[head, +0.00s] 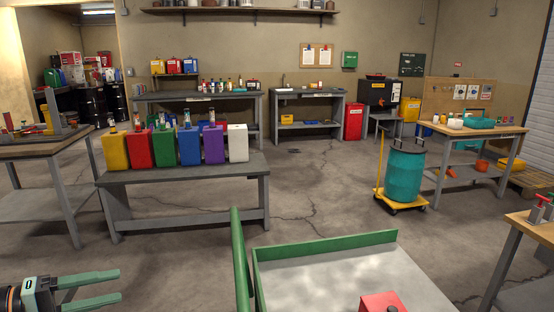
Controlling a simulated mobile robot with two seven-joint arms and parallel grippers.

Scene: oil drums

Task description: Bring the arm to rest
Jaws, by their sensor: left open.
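My left gripper (92,291) reaches in from the left at the bottom left corner of the head view. Its two green fingers point right and are spread apart, with nothing between them. It is well in front of the grey bench (180,172) and touches nothing that I can see. My right gripper is not in view.
Yellow, red, green, blue, purple and white cans (237,143) stand on the grey bench. A green-rimmed tray (330,242) with a red object (382,302) is at the front. A teal drum (404,176) stands on a yellow trolley (385,204). The middle floor is clear.

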